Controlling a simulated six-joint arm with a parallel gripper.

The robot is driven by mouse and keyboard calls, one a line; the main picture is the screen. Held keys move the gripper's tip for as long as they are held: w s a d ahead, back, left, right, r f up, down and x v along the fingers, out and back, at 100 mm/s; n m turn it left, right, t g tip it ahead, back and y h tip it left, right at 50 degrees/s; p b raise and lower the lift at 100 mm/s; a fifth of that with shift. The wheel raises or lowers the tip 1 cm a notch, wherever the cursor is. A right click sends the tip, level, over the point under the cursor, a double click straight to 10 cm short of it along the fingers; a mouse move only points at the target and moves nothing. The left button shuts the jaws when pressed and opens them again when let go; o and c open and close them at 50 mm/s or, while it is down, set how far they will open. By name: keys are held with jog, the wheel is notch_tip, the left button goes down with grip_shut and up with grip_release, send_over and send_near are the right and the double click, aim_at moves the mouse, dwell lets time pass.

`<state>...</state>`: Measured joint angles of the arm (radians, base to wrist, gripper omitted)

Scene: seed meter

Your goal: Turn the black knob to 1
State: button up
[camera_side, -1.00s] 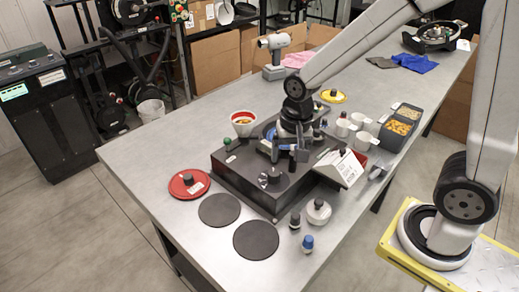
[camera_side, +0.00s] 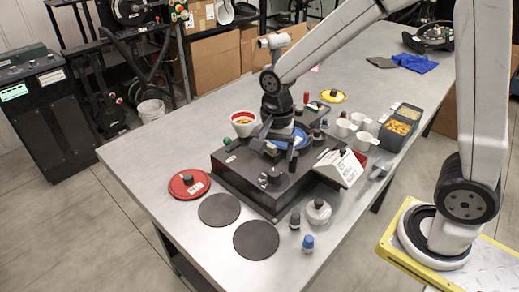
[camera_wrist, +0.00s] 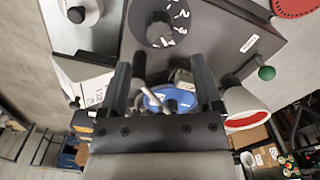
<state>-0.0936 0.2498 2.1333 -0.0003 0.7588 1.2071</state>
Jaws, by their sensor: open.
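A blue disc (camera_wrist: 160,101) and a dark lever (camera_wrist: 144,78) show between and below the fingers in the wrist view. A red-rimmed bowl (camera_side: 243,122) and a green ball knob (camera_side: 227,141) are at the left.

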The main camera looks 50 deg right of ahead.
aim_at(274, 171)
jog(key=shift+f, duration=3.3)
grip_shut()
